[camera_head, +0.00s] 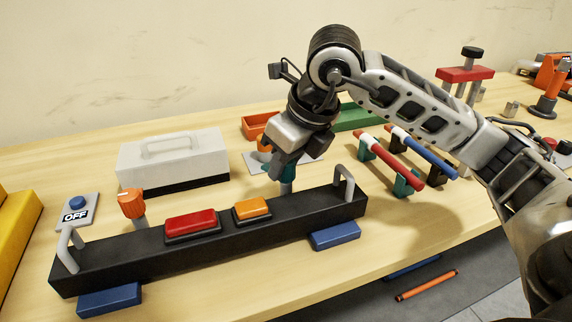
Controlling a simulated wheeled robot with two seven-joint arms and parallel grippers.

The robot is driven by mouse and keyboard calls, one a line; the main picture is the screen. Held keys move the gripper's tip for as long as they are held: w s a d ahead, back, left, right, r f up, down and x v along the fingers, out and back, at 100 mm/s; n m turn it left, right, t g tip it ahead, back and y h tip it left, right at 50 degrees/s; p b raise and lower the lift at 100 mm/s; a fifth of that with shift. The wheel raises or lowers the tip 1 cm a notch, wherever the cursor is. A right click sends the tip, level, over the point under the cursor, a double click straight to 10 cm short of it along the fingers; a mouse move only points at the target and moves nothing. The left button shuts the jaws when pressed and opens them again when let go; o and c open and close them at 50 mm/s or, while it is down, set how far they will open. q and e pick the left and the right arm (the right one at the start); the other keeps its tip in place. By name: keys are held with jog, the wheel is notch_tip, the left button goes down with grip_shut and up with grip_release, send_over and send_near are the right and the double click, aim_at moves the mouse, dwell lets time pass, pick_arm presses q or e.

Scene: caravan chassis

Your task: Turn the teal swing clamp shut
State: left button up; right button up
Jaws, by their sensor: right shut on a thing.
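The teal swing clamp (285,171) is mostly hidden under my right gripper. A little of its teal body and its grey post (287,188) show just behind the right part of the long black bar (215,244). My right gripper (282,168) points down and is shut on the teal clamp. How far the clamp is turned cannot be seen. An orange clamp (132,203) on a similar grey post stands behind the bar's left part. My left gripper is not in view.
The bar carries red (191,224) and orange (252,208) blocks, has a grey handle at each end, and rests on blue pads (335,236). A white-topped case (172,157) stands behind. An OFF switch (76,211) is at left.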

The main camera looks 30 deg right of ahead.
jog(key=m+h, duration=0.1)
jog(key=m, duration=0.2)
jog(key=shift+b, duration=0.35)
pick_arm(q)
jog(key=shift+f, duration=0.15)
pick_arm(e)
jog(key=shift+m+h, duration=0.6)
jog(key=shift+m, duration=0.8)
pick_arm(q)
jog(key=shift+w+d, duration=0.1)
pick_arm(e)
jog(key=o, duration=1)
jog(key=shift+c, duration=0.2)
